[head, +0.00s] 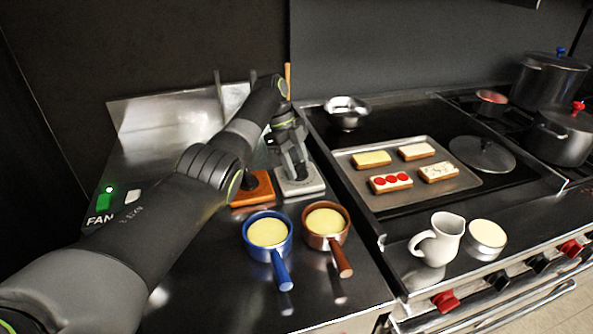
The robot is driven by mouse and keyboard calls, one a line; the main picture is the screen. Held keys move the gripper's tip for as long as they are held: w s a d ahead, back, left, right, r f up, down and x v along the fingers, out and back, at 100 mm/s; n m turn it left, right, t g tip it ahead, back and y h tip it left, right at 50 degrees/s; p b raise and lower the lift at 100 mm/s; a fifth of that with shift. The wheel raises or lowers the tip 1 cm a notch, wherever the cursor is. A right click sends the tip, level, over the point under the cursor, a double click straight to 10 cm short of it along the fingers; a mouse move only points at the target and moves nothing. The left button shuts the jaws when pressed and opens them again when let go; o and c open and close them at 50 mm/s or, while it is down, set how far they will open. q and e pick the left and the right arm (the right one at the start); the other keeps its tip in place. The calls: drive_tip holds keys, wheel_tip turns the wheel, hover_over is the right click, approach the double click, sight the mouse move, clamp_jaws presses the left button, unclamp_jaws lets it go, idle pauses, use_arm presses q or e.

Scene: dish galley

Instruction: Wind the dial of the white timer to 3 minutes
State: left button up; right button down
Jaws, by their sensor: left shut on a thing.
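The white timer (303,187) stands on the steel counter, left of the cooktop. My left gripper (295,170) reaches down over it, with its fingers at the top of the timer. The gripper is shut on what appears to be the timer's dial. The fingers hide the dial, and I cannot read its setting. My right gripper is not in view.
An orange-brown timer-like block (254,190) stands close to the left, partly behind my arm. A blue pan (268,244) and a copper pan (326,226) stand in front. A tray of toasts (357,199), a metal bowl (347,112) and a white jug (440,240) are to the right.

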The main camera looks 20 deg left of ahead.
use_arm(q)
drive_tip(key=shift+m, duration=0.3)
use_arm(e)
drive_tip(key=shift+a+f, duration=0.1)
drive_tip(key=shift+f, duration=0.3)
use_arm(q)
drive_tip(key=o, duration=1)
